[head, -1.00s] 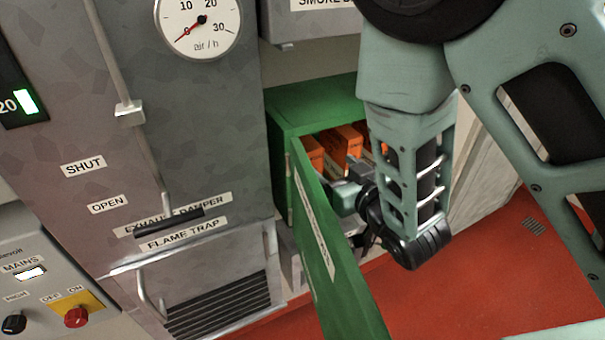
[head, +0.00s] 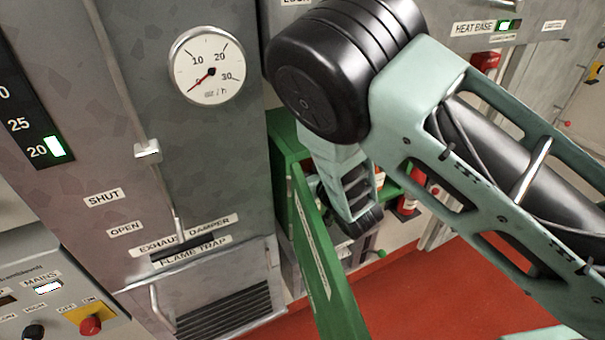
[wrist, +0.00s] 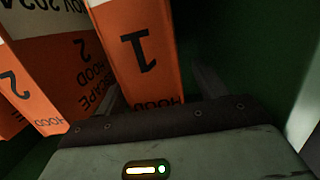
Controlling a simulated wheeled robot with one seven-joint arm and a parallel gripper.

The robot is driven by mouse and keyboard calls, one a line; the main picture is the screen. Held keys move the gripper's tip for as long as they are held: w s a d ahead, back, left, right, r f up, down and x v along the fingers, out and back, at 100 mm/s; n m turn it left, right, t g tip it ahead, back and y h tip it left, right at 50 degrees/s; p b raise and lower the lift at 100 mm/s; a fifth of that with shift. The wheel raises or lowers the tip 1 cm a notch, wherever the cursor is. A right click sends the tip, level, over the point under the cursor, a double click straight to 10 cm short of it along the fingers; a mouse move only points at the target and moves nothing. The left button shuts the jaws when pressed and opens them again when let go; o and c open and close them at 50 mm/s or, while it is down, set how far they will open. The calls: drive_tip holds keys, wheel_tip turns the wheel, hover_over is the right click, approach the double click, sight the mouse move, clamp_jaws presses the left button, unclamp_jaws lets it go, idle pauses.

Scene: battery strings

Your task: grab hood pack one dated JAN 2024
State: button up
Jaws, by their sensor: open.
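In the wrist view an orange hood pack marked 1 (wrist: 140,50) stands upside down in the picture, directly ahead of my gripper (wrist: 157,88). My gripper is open, with a dark finger on each side of this pack's lower part; contact cannot be told. Its date is not visible. To its left is an orange hood pack marked 2 (wrist: 22,75), whose side face reads partly NOV 2024. In the head view the green cabinet (head: 284,135) has its door (head: 325,262) open.
The open green door reaches toward the camera, left of my arm. A grey cabinet with a gauge (head: 207,66) stands to the left. Dark free room lies right of pack 1, up to the green wall (wrist: 292,60).

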drive_tip(key=shift+w+a, duration=0.1)
drive_tip(key=shift+w, duration=0.15)
clamp_jaws()
drive_tip(key=shift+r, duration=0.1)
